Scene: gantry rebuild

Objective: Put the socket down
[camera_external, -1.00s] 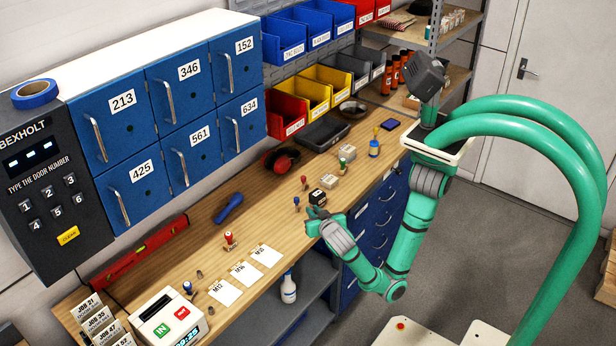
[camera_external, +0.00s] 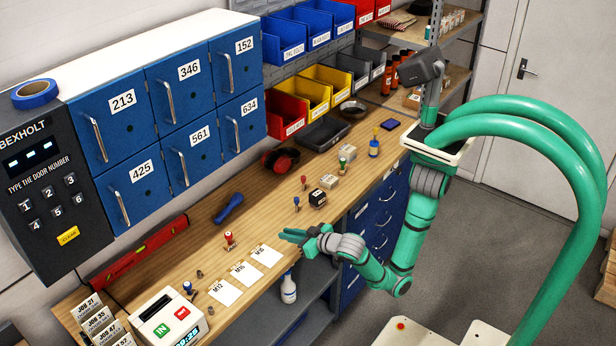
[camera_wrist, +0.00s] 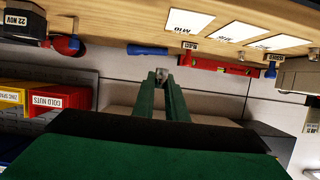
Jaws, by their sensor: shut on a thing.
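My gripper (camera_external: 284,235) is above the front edge of the bench, just right of the row of cards. In the wrist view its two green fingers (camera_wrist: 160,82) are closed on a small grey metal socket (camera_wrist: 160,74) at their tips. The socket is too small to make out in the external view. White cards lie on the bench: M12 (camera_external: 227,292), M16 (camera_external: 246,272) and M10 (camera_external: 267,256). The M10 card is nearest my gripper. No socket shows on the cards. Two small metal pieces (camera_external: 200,273) (camera_external: 210,310) stand left of them.
A red-handled stamp (camera_external: 229,240) stands behind the cards. A black stamp block (camera_external: 317,197) and several small stamps stand farther right. A blue tool (camera_external: 229,208) and a red level (camera_external: 140,254) lie behind. A white time clock (camera_external: 170,320) is at the left end.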

